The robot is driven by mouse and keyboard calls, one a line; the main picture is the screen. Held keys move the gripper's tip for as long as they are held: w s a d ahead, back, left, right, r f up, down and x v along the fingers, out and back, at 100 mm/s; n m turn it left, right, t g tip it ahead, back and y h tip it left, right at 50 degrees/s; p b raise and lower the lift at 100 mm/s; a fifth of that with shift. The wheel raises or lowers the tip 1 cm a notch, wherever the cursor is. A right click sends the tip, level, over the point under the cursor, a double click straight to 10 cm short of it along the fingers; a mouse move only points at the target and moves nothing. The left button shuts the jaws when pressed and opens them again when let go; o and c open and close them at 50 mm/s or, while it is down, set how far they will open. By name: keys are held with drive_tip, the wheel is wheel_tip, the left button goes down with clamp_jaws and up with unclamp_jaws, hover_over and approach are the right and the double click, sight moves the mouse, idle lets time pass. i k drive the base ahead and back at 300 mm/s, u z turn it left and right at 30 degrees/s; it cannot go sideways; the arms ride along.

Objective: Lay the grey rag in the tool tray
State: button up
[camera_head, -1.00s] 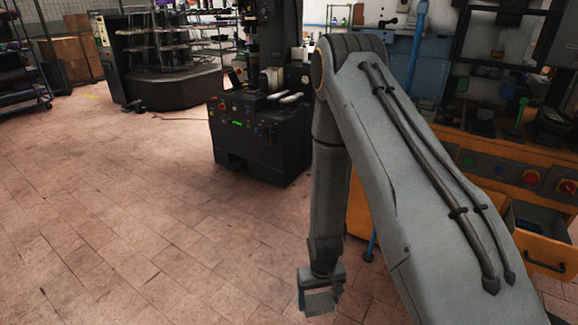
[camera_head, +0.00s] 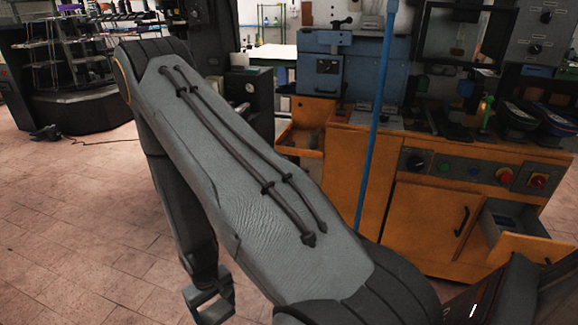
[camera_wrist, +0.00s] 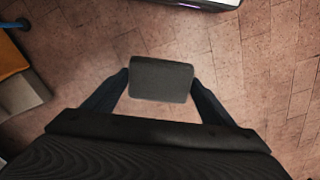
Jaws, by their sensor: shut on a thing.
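My gripper (camera_wrist: 160,84) is shut on the grey rag (camera_wrist: 160,72), which looks like a flat, dark grey rounded rectangle between the two fingers in the wrist view. In the head view my gripper (camera_head: 210,301) hangs low over the tiled floor at the bottom, partly hidden by my own arm. I cannot pick out the tool tray for certain in either view.
An orange workbench (camera_head: 407,229) stands at the right with an open drawer (camera_head: 524,247). An orange open bin (camera_head: 300,151) sticks out at its left end. A blue upright pole (camera_head: 376,120) stands before the bench. Tiled floor (camera_head: 85,235) is clear at the left.

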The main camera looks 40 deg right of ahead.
sight(300, 135)
drive_tip(key=z, duration=0.35)
drive_tip(key=i, duration=0.9)
drive_tip(key=z, duration=0.6)
